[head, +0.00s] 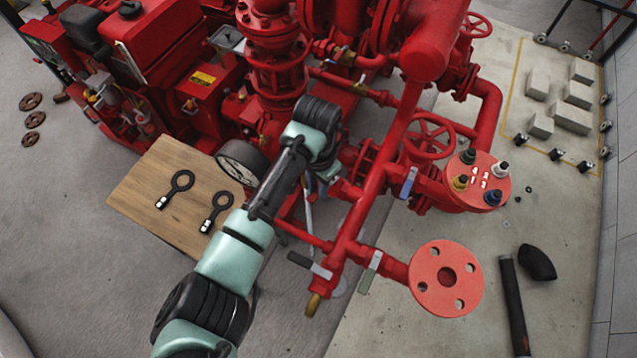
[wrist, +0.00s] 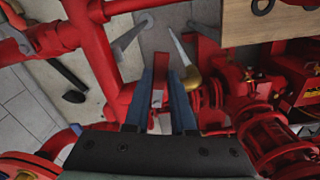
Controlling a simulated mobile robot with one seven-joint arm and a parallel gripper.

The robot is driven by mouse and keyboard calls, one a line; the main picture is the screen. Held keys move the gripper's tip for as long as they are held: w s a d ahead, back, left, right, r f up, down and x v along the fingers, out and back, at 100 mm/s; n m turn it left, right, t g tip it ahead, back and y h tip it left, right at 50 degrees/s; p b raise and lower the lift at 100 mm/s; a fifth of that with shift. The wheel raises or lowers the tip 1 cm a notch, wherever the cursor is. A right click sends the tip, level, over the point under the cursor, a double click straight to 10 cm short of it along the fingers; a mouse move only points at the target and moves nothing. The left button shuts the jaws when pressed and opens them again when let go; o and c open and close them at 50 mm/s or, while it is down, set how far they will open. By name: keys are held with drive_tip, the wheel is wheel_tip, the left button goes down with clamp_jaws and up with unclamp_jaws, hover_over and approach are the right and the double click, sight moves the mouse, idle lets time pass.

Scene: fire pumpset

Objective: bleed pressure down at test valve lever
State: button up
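My gripper (wrist: 161,100) shows in the wrist view with its two blue-grey fingers apart. A narrow red bar (wrist: 160,88) shows between them, with gaps at its sides; I cannot tell whether it is a lever handle or at what depth it lies. Beyond the fingertips are a grey lever (wrist: 132,37) and a silver lever (wrist: 179,46) beside a brass fitting (wrist: 193,78). In the head view my wrist hides most of the gripper over the red piping. None is labelled as the test valve.
A red flange (head: 446,279) and a capped round manifold (head: 480,181) stand at right. A wooden table (head: 145,205) with two black ring-ended tools is at left. A black nozzle (head: 514,305) lies on the floor. Red pipes crowd my wrist; floor at lower left is clear.

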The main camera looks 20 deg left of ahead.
sight(317, 193)
drive_tip(key=o, duration=0.5)
drive_tip(key=shift+s, duration=0.1)
drive_tip(key=shift+c, duration=0.2)
drive_tip(key=shift+r, duration=0.1)
wheel_tip(317, 193, up, 13)
